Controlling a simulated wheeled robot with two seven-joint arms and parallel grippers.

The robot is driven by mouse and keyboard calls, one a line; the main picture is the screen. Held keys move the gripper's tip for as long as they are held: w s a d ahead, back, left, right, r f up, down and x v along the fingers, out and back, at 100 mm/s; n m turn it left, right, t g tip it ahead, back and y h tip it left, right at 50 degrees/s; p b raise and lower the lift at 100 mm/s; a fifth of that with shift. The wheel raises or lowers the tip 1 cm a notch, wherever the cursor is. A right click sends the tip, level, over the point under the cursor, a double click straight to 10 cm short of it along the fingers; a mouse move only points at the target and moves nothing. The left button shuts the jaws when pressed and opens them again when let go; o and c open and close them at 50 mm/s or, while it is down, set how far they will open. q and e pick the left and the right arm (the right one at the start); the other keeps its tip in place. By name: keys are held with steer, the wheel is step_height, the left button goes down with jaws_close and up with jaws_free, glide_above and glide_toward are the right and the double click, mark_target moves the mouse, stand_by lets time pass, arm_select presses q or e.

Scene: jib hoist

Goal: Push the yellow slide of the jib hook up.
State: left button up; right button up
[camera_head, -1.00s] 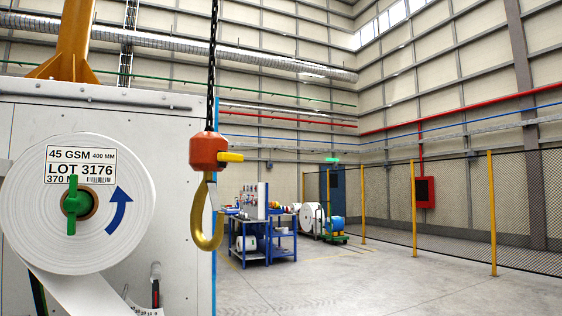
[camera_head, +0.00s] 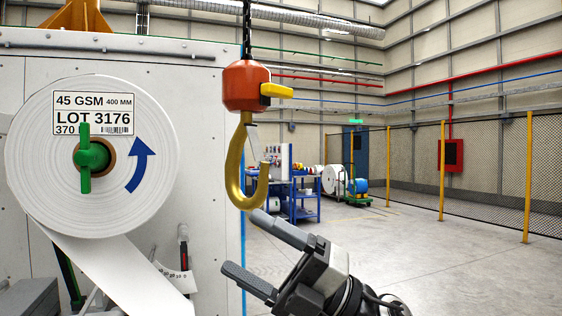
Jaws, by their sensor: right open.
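The jib hook (camera_head: 236,180) hangs from a dark chain (camera_head: 246,30), its gold curve below an orange-red block (camera_head: 246,86). The yellow slide (camera_head: 277,90) sticks out from the right side of the block. My right gripper (camera_head: 246,243) comes in from the bottom right, below the hook. Its two grey fingers are spread apart and nothing is between them. The upper fingertip shows close under the hook's curve; I cannot tell whether they touch. The slide is well above the gripper. My left gripper is not in view.
A large white paper roll (camera_head: 55,175) with a green handle (camera_head: 85,158) is on the grey machine panel (camera_head: 200,75) at left. A blue workbench (camera_head: 305,207) stands behind the hook. The floor (camera_head: 430,260) at right is open up to the mesh fence.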

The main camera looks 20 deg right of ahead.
step_height(320, 180, up, 7)
steer(key=s+n+g+h, duration=0.2)
steer(key=n+g+h, duration=0.1)
steer(key=n, duration=0.5)
steer(key=m+t+h+b, duration=0.1)
steer(key=t+h, duration=0.8)
steer(key=h, duration=0.1)
glide_toward(282, 91)
steer(key=p+x, duration=0.3)
steer(key=x, duration=0.6)
steer(key=shift+w+a+r, duration=0.1)
steer(key=shift+w+a, duration=0.05)
steer(key=shift+w, duration=0.15)
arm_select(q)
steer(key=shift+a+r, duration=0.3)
arm_select(e)
steer(key=shift+w+a, duration=0.2)
steer(key=shift+w, duration=0.2)
